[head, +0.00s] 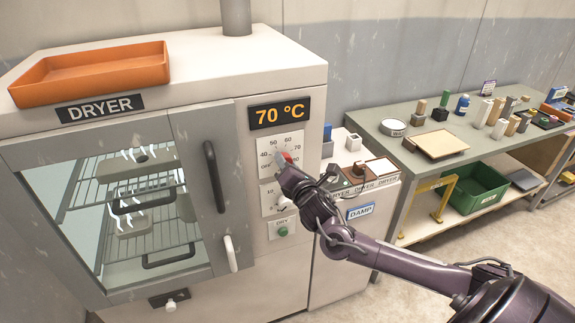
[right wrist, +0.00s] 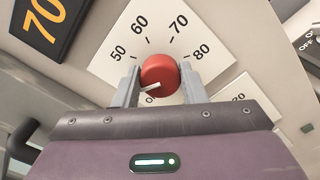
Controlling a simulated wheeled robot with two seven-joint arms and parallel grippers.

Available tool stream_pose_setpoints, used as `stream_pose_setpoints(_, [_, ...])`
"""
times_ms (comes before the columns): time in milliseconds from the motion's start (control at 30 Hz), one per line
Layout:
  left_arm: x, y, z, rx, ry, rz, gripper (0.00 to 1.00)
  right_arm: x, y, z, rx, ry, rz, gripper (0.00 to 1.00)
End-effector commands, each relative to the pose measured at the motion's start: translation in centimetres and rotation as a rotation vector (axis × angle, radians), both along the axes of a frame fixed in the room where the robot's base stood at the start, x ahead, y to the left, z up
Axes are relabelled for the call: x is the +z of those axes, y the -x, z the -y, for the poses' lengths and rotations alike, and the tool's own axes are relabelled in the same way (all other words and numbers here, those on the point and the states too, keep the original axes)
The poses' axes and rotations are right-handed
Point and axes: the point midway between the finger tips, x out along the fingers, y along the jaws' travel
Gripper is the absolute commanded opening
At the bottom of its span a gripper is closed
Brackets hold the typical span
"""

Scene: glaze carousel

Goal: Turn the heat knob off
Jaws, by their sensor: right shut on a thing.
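The red heat knob (head: 287,156) sits on a white dial plate (head: 271,146) on the dryer's front, below the display. My right gripper (head: 284,165) reaches it from the lower right. In the right wrist view the knob (right wrist: 160,75) is between my two fingers, which are shut on its sides. Its white pointer mark points left and slightly down, near the partly hidden OFF label (right wrist: 149,100). The 50, 60, 70 and 80 marks show; the 40 is hidden there by a finger. The display (head: 279,113) reads 70 °C. My left gripper is not in view.
A second dial (head: 268,197) and a green DRY button (head: 283,231) are below the knob. The dryer door handle (head: 214,177) is left of my gripper. A DAMP cabinet (head: 345,245) stands right, under my arm. An orange tray (head: 95,72) lies on top.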

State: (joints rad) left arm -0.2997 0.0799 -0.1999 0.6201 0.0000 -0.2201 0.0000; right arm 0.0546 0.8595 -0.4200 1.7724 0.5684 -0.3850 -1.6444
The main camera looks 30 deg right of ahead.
Motion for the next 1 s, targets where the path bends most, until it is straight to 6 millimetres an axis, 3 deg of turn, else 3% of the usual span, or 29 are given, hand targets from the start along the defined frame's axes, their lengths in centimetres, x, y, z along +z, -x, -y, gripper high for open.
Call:
stream_pose_setpoints(600, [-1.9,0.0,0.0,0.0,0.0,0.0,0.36,-0.2,0.0,-0.1,0.0,0.568,-0.137,0.15])
stream_pose_setpoints(1000, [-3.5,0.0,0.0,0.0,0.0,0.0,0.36,-0.3,0.0,-0.2,0.001,0.845,-0.206,0.15])
